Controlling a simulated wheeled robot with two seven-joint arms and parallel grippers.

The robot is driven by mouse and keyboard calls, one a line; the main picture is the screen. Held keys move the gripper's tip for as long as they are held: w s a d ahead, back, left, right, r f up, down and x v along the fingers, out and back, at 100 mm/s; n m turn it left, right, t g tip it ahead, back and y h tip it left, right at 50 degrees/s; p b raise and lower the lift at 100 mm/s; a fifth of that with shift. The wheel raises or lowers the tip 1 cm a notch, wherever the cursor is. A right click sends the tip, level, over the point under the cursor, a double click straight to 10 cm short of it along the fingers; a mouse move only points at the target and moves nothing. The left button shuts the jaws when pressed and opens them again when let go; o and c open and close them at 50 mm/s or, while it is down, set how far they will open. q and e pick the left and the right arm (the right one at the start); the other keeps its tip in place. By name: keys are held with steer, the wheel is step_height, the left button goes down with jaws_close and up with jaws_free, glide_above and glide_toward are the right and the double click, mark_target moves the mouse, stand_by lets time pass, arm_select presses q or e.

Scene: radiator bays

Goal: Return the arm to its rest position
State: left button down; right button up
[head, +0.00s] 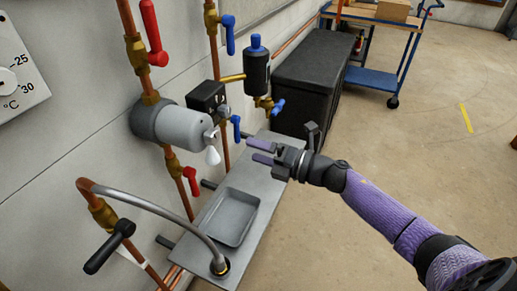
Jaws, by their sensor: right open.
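My right arm comes in from the lower right, with a purple sleeve. My right gripper (261,151) is open and empty. Its two purple fingers point left, toward the pipework, and appear over the grey shelf (203,228). My left gripper is not in view.
A grey tray (233,217) lies on the shelf. Copper pipes with red valve handles (153,33) and blue valve handles (228,34) line the wall. A black chest (312,78) and a blue cart (371,79) stand behind. Floor at right is clear.

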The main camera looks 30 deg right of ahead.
stand_by(0.3)
steer(key=s+d+f+m+g+h, duration=0.1)
steer(key=s+f+m+h, duration=0.2)
steer(key=s+f+m, duration=0.5)
steer(key=s+d+f+m+g+h, duration=0.15)
steer(key=f+m+h, duration=0.3)
steer(key=f, duration=0.65)
steer(key=s+d+f+m+g+h, duration=0.1)
steer(key=s+d+f+m+h, duration=0.2)
steer(key=f+m, duration=0.5)
steer(key=s+a+f+m+g, duration=0.2)
steer(key=s+a+f+g, duration=0.1)
steer(key=s, duration=0.7)
steer(key=s+a+f+m+g, duration=0.2)
steer(key=s+f, duration=0.4)
steer(key=s, duration=0.4)
steer(key=s+a+f+m+g, duration=0.3)
steer(key=s+a+f+g, duration=0.1)
steer(key=s, duration=0.6)
steer(key=shift+f+g+h, duration=0.35)
steer(key=shift+g, duration=0.3)
steer(key=shift+d, duration=0.1)
